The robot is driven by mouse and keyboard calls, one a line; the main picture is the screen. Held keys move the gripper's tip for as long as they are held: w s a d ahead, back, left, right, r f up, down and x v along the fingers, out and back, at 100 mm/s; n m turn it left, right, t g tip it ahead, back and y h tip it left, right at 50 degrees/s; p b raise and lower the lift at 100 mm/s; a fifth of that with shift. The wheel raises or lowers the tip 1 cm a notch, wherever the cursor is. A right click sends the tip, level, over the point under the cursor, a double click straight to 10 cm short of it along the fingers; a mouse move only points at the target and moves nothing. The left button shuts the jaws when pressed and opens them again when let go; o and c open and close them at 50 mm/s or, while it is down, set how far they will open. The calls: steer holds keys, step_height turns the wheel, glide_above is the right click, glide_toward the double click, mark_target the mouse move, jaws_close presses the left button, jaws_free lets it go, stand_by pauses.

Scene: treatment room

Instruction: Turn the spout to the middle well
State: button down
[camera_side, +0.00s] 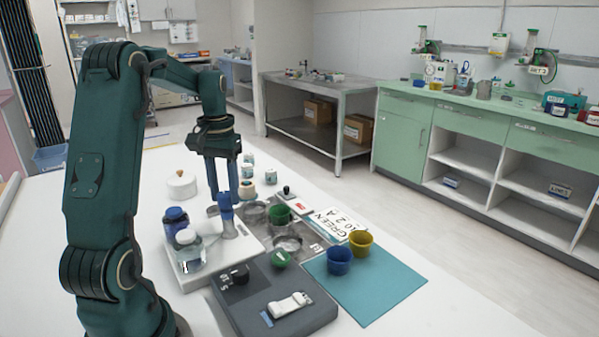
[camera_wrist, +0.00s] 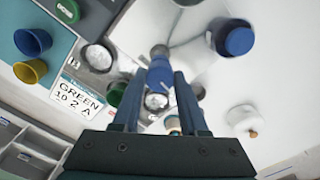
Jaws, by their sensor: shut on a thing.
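In the wrist view the blue handle (camera_wrist: 160,72) lies between my gripper's fingers (camera_wrist: 160,85). I cannot make out a spout or which way it points. Two round metal wells, one nearer (camera_side: 288,243) and one farther (camera_side: 254,212), lie to the right of the handle; they also show in the wrist view (camera_wrist: 98,57). A green cup (camera_side: 279,214) stands near them. I cannot tell which well is the middle one.
A blue-lidded jar (camera_side: 176,220) and a clear jar (camera_side: 188,250) stand close left of the handle. A blue cup (camera_side: 339,260) and yellow cup (camera_side: 360,242) stand by a teal mat (camera_side: 375,290). A card reading GREEN (camera_side: 332,225) and a dark device (camera_side: 275,305) lie nearby.

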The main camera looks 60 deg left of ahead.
steer(key=m, duration=1.3)
steer(key=shift+m, duration=1.8)
steer(key=shift+c, duration=2.2)
jaws_free()
